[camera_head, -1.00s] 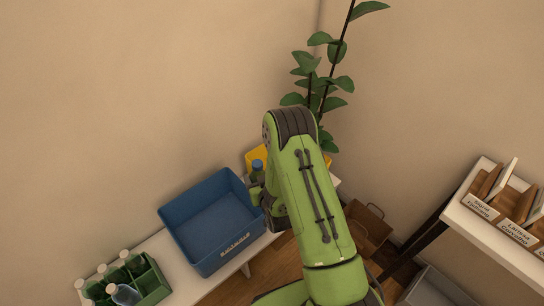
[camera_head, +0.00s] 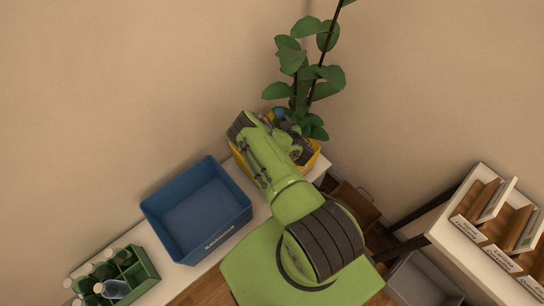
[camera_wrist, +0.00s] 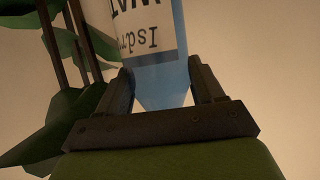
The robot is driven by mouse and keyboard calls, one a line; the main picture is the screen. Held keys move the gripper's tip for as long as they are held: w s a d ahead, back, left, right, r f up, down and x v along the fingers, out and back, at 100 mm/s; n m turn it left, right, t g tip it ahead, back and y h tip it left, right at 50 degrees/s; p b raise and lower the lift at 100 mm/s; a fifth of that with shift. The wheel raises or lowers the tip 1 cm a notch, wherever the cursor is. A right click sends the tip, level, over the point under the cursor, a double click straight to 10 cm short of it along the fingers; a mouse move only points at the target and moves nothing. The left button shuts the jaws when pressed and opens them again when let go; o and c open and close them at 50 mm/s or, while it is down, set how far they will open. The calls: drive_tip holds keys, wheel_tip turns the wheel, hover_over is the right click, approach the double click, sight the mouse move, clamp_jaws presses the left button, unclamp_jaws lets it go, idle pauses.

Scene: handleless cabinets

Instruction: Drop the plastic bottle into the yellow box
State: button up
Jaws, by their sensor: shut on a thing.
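The plastic bottle is clear blue with a white printed label. In the wrist view the bottle (camera_wrist: 164,97) stands between the two dark fingers of my gripper (camera_wrist: 160,82), which is shut on it. In the head view a small blue part of the bottle (camera_head: 279,113) shows beside my gripper (camera_head: 287,122), above the far side of the yellow box. The yellow box (camera_head: 313,163) stands at the far end of the white bench, largely hidden behind my arm. I cannot tell how high the bottle is over the box.
A blue box (camera_head: 197,213) stands on the bench left of the yellow box. A green crate with several bottles (camera_head: 140,271) is at the near left. A leafy plant (camera_head: 315,75) rises close behind my gripper. A shelf with wooden sorters (camera_head: 490,225) is at the right.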

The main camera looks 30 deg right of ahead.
wheel_tip(320, 180, down, 6)
drive_tip(key=b, duration=0.5)
drive_tip(key=shift+r, duration=0.15)
drive_tip(key=o, duration=1.1)
drive_tip(key=p+v, duration=0.5)
drive_tip(key=v, duration=1)
drive_tip(key=shift+s+r, duration=0.3)
drive_tip(key=shift+a, duration=0.1)
